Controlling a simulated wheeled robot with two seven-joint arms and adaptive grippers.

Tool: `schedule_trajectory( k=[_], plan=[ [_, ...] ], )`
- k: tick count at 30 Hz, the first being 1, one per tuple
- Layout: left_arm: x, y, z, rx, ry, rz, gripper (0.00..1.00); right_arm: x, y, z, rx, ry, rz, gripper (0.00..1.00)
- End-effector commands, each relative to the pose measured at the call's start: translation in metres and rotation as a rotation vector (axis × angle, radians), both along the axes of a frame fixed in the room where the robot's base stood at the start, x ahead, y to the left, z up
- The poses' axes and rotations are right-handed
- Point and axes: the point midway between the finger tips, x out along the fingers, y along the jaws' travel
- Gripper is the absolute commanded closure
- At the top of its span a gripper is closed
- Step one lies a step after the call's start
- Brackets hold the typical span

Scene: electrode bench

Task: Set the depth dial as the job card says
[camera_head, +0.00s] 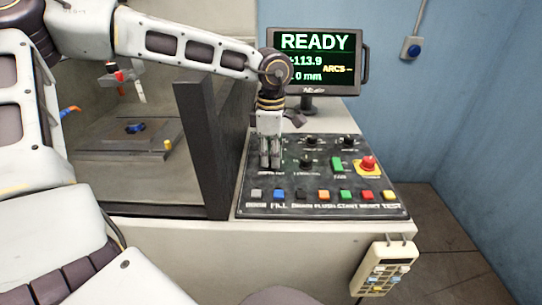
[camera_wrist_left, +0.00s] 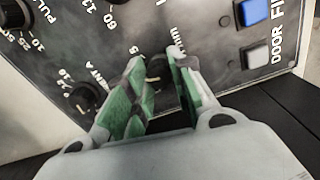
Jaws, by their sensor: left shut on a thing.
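My left gripper (camera_head: 270,163) points down at the left part of the black control panel (camera_head: 320,208). In the left wrist view its green-padded fingers (camera_wrist_left: 155,68) are on either side of a dark dial (camera_wrist_left: 155,74), shut on it. The dial's label is partly hidden; an ending like "mm" shows. The fingers hide most of the dial and its pointer. The monitor (camera_head: 315,62) reads READY, a value ending in 113.9, "0 mm" and "ARCS --"; my arm covers its left edge. I see no job card. My right gripper is not in view.
Other knobs (camera_head: 306,161) are on the panel, with a green switch (camera_head: 337,164) and a red emergency button (camera_head: 368,163). Several coloured buttons line its front edge. A dark upright door frame (camera_head: 205,150) stands close left of the gripper. A pendant (camera_head: 384,268) hangs at the front right.

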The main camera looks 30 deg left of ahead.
Motion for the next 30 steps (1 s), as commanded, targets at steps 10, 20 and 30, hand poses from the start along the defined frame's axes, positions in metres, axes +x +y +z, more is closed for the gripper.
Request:
schedule_trajectory(
  k=[10,20,30],
  plan=[
    [0.0004,0.0000,0.0003,-0.002,-0.001,-0.276,1.00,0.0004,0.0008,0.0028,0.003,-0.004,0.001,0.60],
    [0.0006,-0.0002,0.0007,0.000,-0.002,-0.537,1.00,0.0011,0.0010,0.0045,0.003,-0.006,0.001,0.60],
    [0.0006,-0.0002,0.0008,0.000,-0.002,-0.730,1.00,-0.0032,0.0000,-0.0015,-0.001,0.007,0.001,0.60]
  ],
)
